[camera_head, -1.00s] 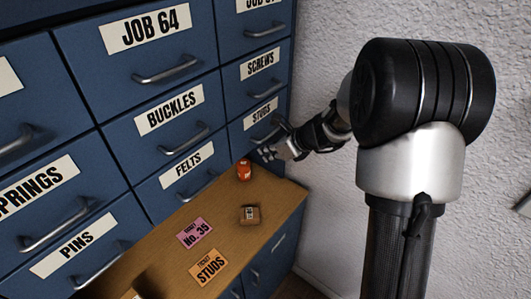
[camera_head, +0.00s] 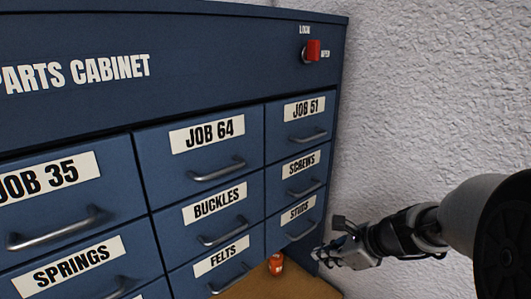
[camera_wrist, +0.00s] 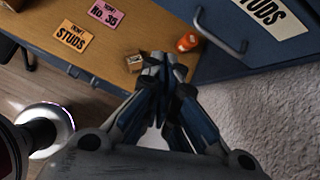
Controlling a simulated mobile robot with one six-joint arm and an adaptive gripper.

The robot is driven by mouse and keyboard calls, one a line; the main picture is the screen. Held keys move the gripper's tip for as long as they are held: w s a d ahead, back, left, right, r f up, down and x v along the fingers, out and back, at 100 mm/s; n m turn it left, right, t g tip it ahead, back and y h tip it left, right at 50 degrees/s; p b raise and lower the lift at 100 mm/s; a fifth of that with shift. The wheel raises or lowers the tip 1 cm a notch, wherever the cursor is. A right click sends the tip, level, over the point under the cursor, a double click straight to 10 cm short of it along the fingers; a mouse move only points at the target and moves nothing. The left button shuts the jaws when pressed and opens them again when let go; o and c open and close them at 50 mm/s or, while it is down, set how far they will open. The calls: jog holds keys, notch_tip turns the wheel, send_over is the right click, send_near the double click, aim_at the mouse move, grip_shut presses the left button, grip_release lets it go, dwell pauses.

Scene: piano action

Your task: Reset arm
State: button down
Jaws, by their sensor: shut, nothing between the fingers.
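My gripper (camera_head: 340,254) is at the right edge of the parts cabinet, near the STUDS drawer (camera_head: 298,219). In the wrist view my gripper (camera_wrist: 163,62) has its fingertips together and holds nothing. The STUDS drawer front and its handle show at the upper right of the wrist view, apart from my fingers. The STUDS drawer looks closed. My arm reaches in from the right in the head view.
A wooden ledge (camera_wrist: 120,62) runs below the drawers. It holds an orange bottle (camera_wrist: 188,41), a small brown box (camera_wrist: 136,63), a pink No. 35 ticket (camera_wrist: 104,12) and an orange STUDS ticket (camera_wrist: 73,36). A red switch (camera_head: 313,50) sits on the cabinet's upper right.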

jog(key=s+a+r+n+g+h+b, duration=0.1)
jog(key=s+a+n+b, duration=0.15)
jog(key=s+n, duration=0.35)
jog(key=s+a+n+g+b, duration=0.1)
jog(key=s+a+n, duration=0.3)
jog(key=s+n, duration=0.15)
jog(key=s+d+f+n+h+b, duration=0.1)
jog(key=s+n+h+b, duration=0.1)
jog(key=s+n, duration=0.4)
jog(key=s+d+f+n+h+b, duration=0.1)
jog(key=s+d+f+n+h, duration=0.1)
jog(key=s+n, duration=0.5)
jog(key=shift+s+f+h+b, duration=0.15)
jog(key=shift+s+h+b, duration=0.2)
jog(key=shift+s, duration=0.65)
jog(key=shift+d, duration=0.1)
